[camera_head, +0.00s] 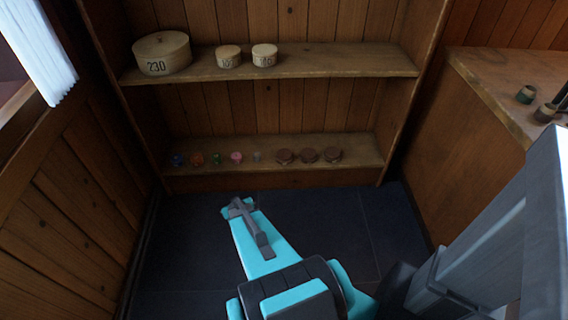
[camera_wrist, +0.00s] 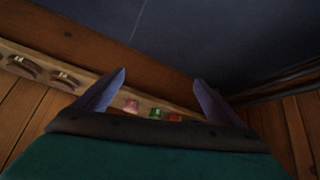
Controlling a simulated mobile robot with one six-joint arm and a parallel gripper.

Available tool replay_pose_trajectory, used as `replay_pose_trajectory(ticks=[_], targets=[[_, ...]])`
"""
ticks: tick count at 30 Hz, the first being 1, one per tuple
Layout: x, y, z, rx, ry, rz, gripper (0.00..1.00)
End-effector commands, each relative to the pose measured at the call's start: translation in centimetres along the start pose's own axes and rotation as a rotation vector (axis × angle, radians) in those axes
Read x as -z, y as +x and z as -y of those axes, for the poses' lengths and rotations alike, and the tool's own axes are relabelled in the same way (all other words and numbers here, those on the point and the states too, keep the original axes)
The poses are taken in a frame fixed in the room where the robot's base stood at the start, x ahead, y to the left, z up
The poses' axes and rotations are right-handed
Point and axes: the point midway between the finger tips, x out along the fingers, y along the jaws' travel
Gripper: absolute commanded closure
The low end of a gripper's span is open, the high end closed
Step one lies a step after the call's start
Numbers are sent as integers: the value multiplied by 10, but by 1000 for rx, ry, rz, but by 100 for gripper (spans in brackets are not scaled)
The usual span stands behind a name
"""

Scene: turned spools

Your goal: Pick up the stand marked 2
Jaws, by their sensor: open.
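Three brown round stands (camera_head: 308,156) sit in a row on the right half of the lower shelf. Two of them also show at the left of the wrist view (camera_wrist: 65,80). No mark 2 is readable on any of them, so I cannot tell which is the stand marked 2. My gripper (camera_head: 238,208) is low in front of the shelf, left of the stands and apart from them. In the wrist view its two fingers (camera_wrist: 160,80) are spread wide with nothing held between them.
Small spools, blue (camera_head: 177,160), orange (camera_head: 197,159), green (camera_head: 216,158), pink (camera_head: 236,157) and grey (camera_head: 257,156), stand left of the stands. The upper shelf (camera_head: 340,66) holds a box marked 230 (camera_head: 162,54) and two smaller boxes. A wooden counter (camera_head: 480,75) is at right.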

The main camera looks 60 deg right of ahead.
Motion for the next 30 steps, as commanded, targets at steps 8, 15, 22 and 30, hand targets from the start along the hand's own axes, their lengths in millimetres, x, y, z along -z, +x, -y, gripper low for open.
replay_pose_trajectory(ticks=[8,15,22,30], targets=[[24,64,-70,-37,79,-212,10],[41,97,-134,-62,127,-392,10],[49,118,-196,-80,156,-562,10],[45,131,-268,-93,170,-747,10]])
